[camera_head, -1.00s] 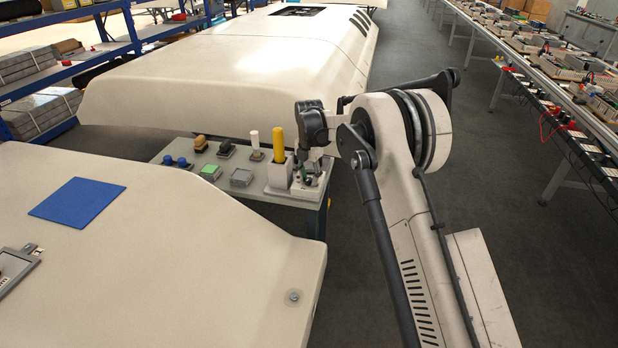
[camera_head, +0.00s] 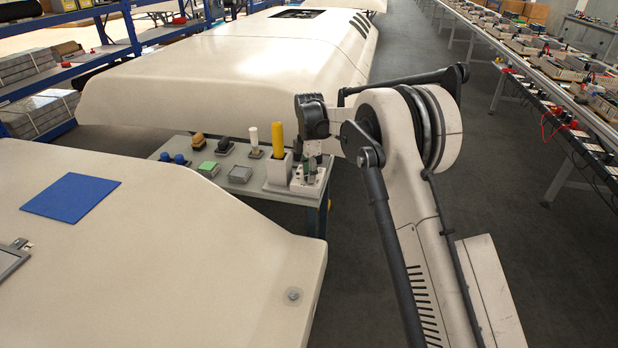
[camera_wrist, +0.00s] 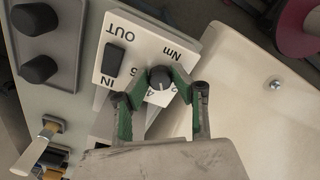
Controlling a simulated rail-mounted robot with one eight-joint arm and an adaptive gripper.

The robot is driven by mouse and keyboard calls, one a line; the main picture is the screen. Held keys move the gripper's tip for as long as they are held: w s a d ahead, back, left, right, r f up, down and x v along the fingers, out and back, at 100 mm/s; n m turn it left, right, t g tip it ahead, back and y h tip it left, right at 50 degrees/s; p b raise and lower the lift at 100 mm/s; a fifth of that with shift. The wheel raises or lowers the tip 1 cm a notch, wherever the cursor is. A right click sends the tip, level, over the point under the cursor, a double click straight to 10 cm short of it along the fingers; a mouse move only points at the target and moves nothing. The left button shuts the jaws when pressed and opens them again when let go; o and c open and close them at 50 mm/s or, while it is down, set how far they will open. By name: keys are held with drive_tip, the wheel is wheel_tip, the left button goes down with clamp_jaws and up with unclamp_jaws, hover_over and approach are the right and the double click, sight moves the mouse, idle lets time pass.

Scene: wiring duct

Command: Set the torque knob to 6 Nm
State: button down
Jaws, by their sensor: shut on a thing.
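The torque knob (camera_wrist: 160,77) is a small round black knob on a white panel (camera_wrist: 107,76) marked Nm, in the wrist view. Printed numbers ring it, some partly covered by my fingers. A light mark shows on the knob's lower edge, but I cannot tell exactly which number it meets. My gripper (camera_wrist: 160,85) has its green-padded fingers on both sides of the knob, shut on it. In the head view my gripper (camera_head: 307,161) points down at the white unit (camera_head: 311,185) on the grey table's right end; the knob is hidden there.
A black switch (camera_wrist: 112,59) between OUT and IN sits beside the knob. A yellow-handled tool (camera_head: 277,138) stands in a white holder left of the unit. Green and grey buttons and blue knobs share the table (camera_head: 236,203).

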drive_tip(key=m+b, duration=0.1)
drive_tip(key=m, duration=0.3)
drive_tip(key=shift+m, duration=0.3)
drive_tip(key=m+b, duration=0.1)
drive_tip(key=m, duration=0.4)
drive_tip(key=shift+s+b, duration=0.1)
drive_tip(key=shift+b, duration=0.3)
drive_tip(key=m, duration=0.6)
drive_tip(key=shift+b, duration=0.4)
drive_tip(key=m, duration=0.5)
drive_tip(key=c, duration=1.5)
unclamp_jaws()
drive_tip(key=shift+o, duration=0.2)
drive_tip(key=shift+r, duration=0.15)
wheel_tip(320, 180, up, 12)
drive_tip(key=shift+b, duration=0.3)
